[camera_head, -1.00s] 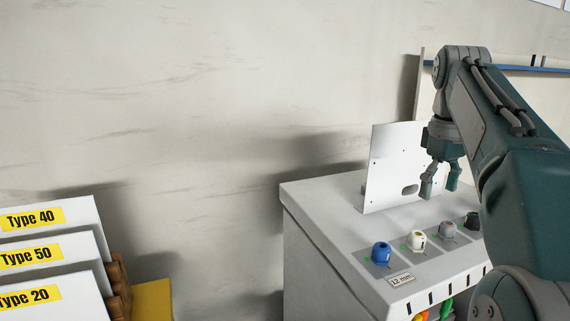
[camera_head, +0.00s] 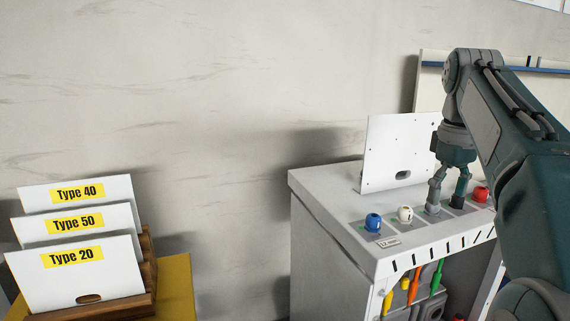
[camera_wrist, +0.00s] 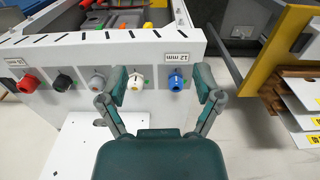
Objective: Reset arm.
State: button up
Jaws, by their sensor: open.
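My gripper (camera_head: 446,205) is open and points down over the front of the white cabinet top (camera_head: 335,190). Its two fingers overlap the grey and black pieces in the head view. In the wrist view, the open gripper (camera_wrist: 162,90) frames a white piece (camera_wrist: 136,82) and a blue piece (camera_wrist: 177,80), with nothing held. My arm reaches in from the right.
A row includes blue (camera_head: 373,222), white (camera_head: 405,214) and red (camera_head: 480,194) pieces. An upright white plate (camera_head: 392,150) stands behind. Coloured tools (camera_head: 437,276) hang below. Labelled white boards (camera_head: 90,285) stand in a wooden rack at left, with clear wall between.

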jog(key=s+a+f+m+t, duration=0.2)
jog(key=s+a+f, duration=0.4)
jog(key=s+f, duration=0.3)
jog(key=s+a+f+m+t, duration=0.2)
jog(key=s+a+f, duration=0.4)
jog(key=s+f, duration=0.3)
notch_tip(320, 180, down, 4)
jog(key=shift+s+r+t, duration=0.2)
jog(key=shift+s+t, duration=0.2)
jog(key=shift+t, duration=0.3)
